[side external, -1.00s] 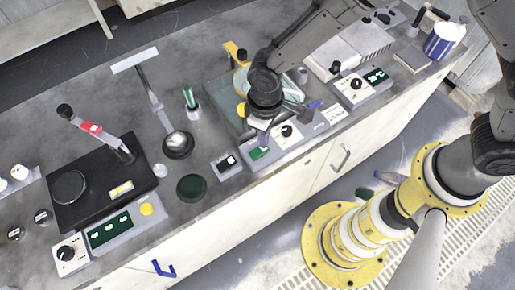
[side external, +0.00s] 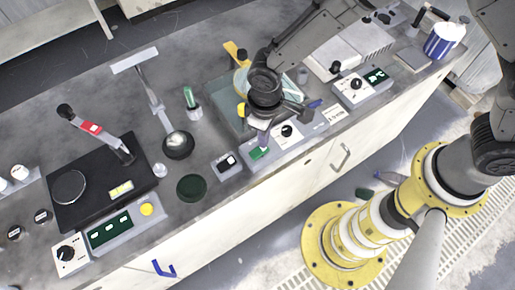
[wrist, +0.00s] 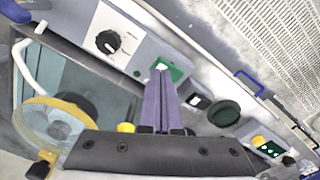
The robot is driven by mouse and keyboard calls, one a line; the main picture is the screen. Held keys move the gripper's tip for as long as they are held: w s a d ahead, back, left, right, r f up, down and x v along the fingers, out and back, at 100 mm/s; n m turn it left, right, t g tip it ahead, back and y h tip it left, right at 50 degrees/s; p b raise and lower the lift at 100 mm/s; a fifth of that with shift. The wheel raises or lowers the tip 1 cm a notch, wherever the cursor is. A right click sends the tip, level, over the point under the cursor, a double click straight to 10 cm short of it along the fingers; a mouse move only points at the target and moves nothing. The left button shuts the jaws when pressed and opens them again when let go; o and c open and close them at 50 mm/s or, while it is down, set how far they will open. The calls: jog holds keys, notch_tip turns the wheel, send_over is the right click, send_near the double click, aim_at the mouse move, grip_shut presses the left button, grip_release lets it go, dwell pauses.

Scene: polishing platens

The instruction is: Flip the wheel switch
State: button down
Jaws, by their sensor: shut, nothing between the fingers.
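The platen machine's front panel (side external: 297,136) carries a green switch (side external: 259,153) at its left end and a black knob on a white plate. In the wrist view the green switch (wrist: 176,69) sits right at my fingertips, partly hidden behind them. My gripper (wrist: 163,72) is shut and empty, its two fingers together and pointing at the switch. Whether they touch it I cannot tell. In the side view my gripper (side external: 260,136) is above the panel's left end. No label reading "wheel" is legible.
A small box with a black-and-white switch (side external: 226,163) stands just left of the panel. A dark green disc (side external: 191,188) lies beyond it. The clear-walled basin with a yellow-rimmed disc (wrist: 50,122) is behind the panel. The bench front edge is close.

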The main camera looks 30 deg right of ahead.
jog(key=shift+f, duration=1.05)
dwell(1.0)
jog(key=shift+r, duration=3.55)
jog(key=shift+w, duration=0.1)
jog(key=w+d+r+m+t+y, duration=0.1)
jog(key=w+d+r+m+t, duration=0.1)
jog(key=d+r, duration=0.65)
jog(key=w+d+r+m+t, duration=0.1)
jog(key=d+r+m+t, duration=0.1)
jog(key=d+r, duration=0.65)
jog(key=s+d+r+m+t, duration=0.2)
jog(key=s+d+r, duration=0.5)
jog(key=s+d+f, duration=0.1)
jog(key=s, duration=0.4)
jog(key=s+d+f+h, duration=0.1)
jog(key=s+d+f, duration=0.1)
jog(key=s, duration=0.4)
jog(key=shift+s+d+f, duration=0.25)
jog(key=shift+s+f, duration=0.05)
